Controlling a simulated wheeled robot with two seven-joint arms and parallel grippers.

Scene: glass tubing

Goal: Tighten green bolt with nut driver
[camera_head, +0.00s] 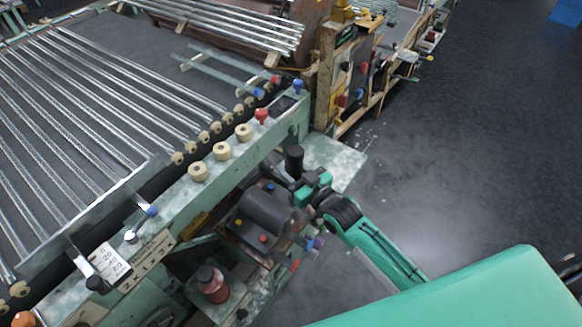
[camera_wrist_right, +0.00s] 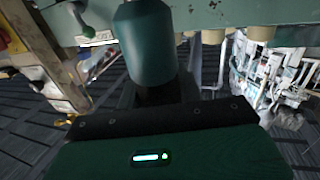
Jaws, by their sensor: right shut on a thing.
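My right gripper (camera_head: 297,177) is at the front side of the green machine frame, near its right end. It is shut on an upright dark cylinder, which looks like the nut driver (camera_head: 294,159). In the right wrist view the nut driver (camera_wrist_right: 146,40) is a thick dark teal cylinder rising from the gripper (camera_wrist_right: 160,95). A small green knob on a short stem, perhaps the green bolt (camera_wrist_right: 85,18), shows at upper left there, apart from the nut driver. My left gripper is out of view.
Cream rollers (camera_head: 222,151), a red knob (camera_head: 262,115) and a blue knob (camera_head: 298,86) line the frame rail. Glass tubes (camera_head: 90,120) lie beyond. Open floor (camera_head: 460,150) is at right.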

